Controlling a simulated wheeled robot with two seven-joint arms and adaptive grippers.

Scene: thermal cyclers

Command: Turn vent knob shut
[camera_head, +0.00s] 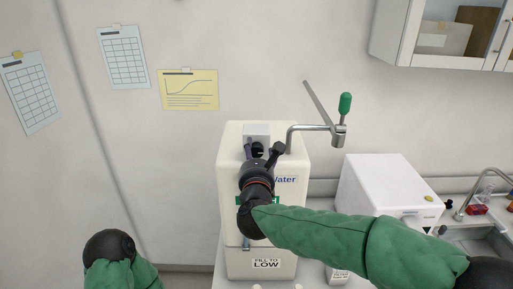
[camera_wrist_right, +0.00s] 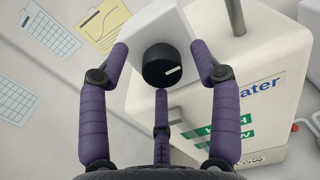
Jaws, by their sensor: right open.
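The black vent knob (camera_wrist_right: 165,66) with a white pointer line sits on a white block (camera_wrist_right: 158,30) on the white water tank (camera_wrist_right: 262,62). In the right wrist view its pointer lies nearly level, tilted slightly up to the right. In the head view the knob (camera_head: 257,147) shows small at the tank's top front. My right gripper (camera_head: 263,153) is open in front of it, also seen in the right wrist view (camera_wrist_right: 159,60). Two purple fingers stand either side of the knob and a third below it, with visible gaps at the sides. My left gripper does not show.
A metal pipe with a green handle (camera_head: 345,104) rises at the tank's right. A white box-shaped device (camera_head: 389,190) and a sink (camera_head: 480,240) stand further right. A wall cabinet (camera_head: 420,38) hangs at upper right. Paper sheets hang on the left wall.

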